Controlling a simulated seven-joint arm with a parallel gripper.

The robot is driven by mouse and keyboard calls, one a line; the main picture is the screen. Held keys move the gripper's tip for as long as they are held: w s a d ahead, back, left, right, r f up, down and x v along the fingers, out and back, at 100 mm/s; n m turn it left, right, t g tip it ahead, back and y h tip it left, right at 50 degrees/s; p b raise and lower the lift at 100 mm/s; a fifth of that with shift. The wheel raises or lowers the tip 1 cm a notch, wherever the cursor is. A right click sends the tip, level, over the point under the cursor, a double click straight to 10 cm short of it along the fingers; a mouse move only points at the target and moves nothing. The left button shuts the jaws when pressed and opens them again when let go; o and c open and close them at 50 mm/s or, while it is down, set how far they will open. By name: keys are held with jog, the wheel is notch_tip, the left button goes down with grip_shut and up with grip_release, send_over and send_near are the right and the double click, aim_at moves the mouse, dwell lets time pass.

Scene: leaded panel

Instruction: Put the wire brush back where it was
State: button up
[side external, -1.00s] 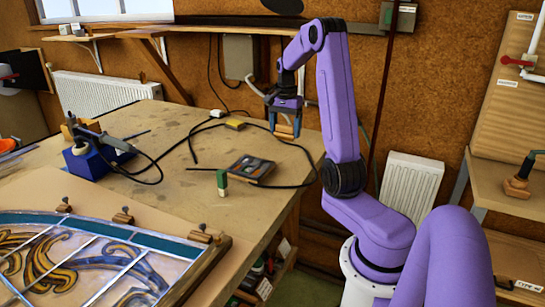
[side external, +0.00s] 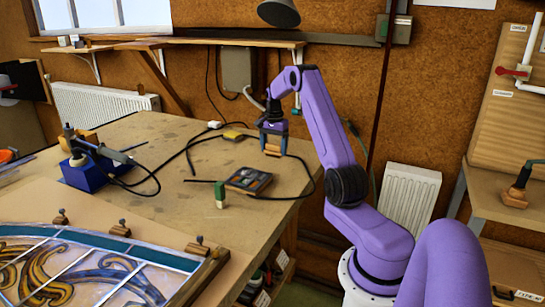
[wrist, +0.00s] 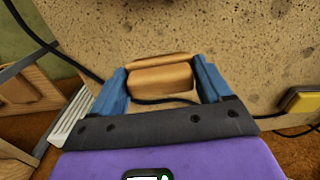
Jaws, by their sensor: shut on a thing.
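My gripper (side external: 273,144) is over the far right part of the workbench (side external: 190,225). Its blue fingers (wrist: 163,88) are shut on a wooden block, which appears to be the wire brush (wrist: 160,82). In the side view the brush (side external: 272,151) shows as a small light-brown piece between the fingertips, low over the bench. I cannot tell whether it touches the top. Its bristles are not visible. A black cable runs just beside or under it in the wrist view.
A dark tray of colored pieces (side external: 249,180) and a green-and-white block (side external: 220,194) stand nearer the camera. A yellow box (side external: 233,134) lies left of my gripper. The black cable (side external: 300,160) loops around this area. A leaded panel (side external: 90,265) fills the front left.

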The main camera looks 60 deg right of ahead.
aim_at(273, 155)
jog(key=shift+w+d+f, duration=0.45)
jog(key=shift+w+f, duration=0.05)
jog(key=shift+f, duration=1.85)
jog(key=o, duration=0.9)
jog(key=shift+f, duration=0.15)
jog(key=shift+o, duration=0.2)
